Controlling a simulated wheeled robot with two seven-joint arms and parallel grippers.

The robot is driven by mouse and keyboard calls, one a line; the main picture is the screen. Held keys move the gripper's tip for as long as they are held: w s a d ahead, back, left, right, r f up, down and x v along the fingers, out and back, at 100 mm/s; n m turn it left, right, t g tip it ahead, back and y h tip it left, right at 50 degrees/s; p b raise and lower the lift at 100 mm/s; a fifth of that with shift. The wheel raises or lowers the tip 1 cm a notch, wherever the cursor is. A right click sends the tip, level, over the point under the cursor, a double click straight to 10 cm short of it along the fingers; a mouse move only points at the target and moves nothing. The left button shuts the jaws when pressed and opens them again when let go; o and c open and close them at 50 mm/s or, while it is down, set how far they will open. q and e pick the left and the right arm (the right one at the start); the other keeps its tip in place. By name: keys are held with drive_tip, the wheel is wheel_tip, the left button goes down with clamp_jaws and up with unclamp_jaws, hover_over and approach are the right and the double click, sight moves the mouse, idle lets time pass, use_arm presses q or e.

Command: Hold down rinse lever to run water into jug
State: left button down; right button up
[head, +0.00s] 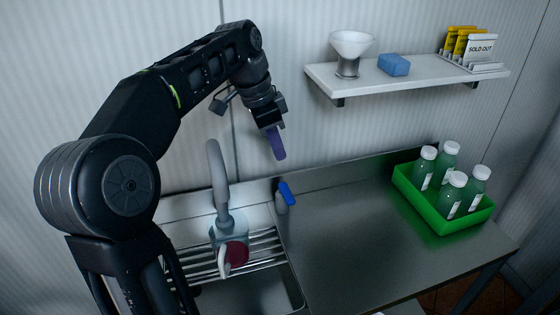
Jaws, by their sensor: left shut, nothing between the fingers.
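A blue lever (287,192) sits tilted on a short grey post beside the sink's right back corner. A curved grey spout (217,175) stands to its left. A pale jug (223,230) with a white handle and a dark red patch is on the rack below the spout. Whether water runs or is in the jug, I cannot tell. My left gripper (277,145) is shut and empty, its purple fingers pointing down, above the lever in the picture and apart from it. My right gripper is not in view.
The steel counter (340,240) is clear right of the sink. A green crate (432,222) with several green bottles stands at its right end. A wall shelf (400,79) above holds a white funnel-shaped cup (351,45), a blue sponge (393,65) and packets (462,42).

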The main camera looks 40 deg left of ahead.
sight(291, 197)
use_arm(q)
drive_tip(key=x, duration=0.8)
drive_tip(key=s+x, duration=0.1)
drive_tip(key=x, duration=0.3)
drive_tip(key=shift+w+a+f, duration=0.1)
drive_tip(key=shift+a+f, duration=0.25)
drive_tip(key=shift+f, duration=0.2)
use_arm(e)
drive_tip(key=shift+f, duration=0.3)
